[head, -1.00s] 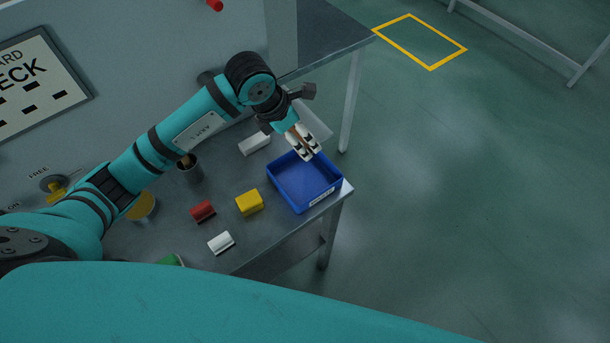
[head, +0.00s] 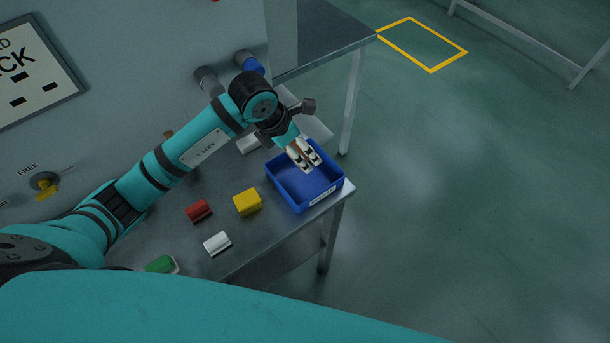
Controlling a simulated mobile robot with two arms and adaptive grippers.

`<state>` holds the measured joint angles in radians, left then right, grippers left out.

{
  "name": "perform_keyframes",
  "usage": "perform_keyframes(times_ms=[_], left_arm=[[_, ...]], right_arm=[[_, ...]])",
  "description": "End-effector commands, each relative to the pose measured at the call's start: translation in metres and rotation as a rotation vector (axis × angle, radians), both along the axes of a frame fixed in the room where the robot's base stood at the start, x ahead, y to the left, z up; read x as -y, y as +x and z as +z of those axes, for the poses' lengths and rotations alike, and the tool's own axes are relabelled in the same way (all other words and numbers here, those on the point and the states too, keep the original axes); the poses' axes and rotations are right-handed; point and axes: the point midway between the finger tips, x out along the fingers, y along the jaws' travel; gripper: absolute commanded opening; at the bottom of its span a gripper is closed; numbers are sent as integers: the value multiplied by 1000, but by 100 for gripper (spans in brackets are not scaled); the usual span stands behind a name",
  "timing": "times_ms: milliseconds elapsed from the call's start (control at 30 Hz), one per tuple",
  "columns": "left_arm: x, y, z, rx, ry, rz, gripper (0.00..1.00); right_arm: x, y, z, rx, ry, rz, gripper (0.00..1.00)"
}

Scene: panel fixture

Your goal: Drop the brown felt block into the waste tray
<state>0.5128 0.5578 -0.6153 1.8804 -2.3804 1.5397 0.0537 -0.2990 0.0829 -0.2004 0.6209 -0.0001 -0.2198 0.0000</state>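The blue tray (head: 323,198), with a white label on its front wall, stands at the right front corner of the metal table; I take it for the waste tray, though the label is too small to read. My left gripper (head: 307,159) reaches over the tray's back part, pointing down. A little brown shows between its pale fingers, which I take to be the brown felt block (head: 301,146), mostly hidden by the fingers. The visible tray floor looks empty. My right gripper is not in view.
A yellow block (head: 247,202), a red block (head: 199,211), a white block (head: 217,243) and a green piece (head: 162,264) lie left of the tray. Another white block (head: 248,144) lies behind. The grey panel (head: 130,80) stands behind the table (head: 243,240).

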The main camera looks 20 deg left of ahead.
Motion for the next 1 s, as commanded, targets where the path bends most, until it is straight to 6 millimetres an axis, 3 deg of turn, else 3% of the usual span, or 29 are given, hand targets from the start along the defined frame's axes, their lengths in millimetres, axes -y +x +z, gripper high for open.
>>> perform_keyframes(times_ms=[100, 467, 1000], left_arm=[[0, 0, 0, 0, 0, 0, 100], [-3, -2, 8, 1, 1, 0, 100], [-26, -31, 100, 4, 1, 0, 100]], right_arm=[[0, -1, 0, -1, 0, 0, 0], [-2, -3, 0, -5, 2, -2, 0], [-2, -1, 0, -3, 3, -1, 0]])
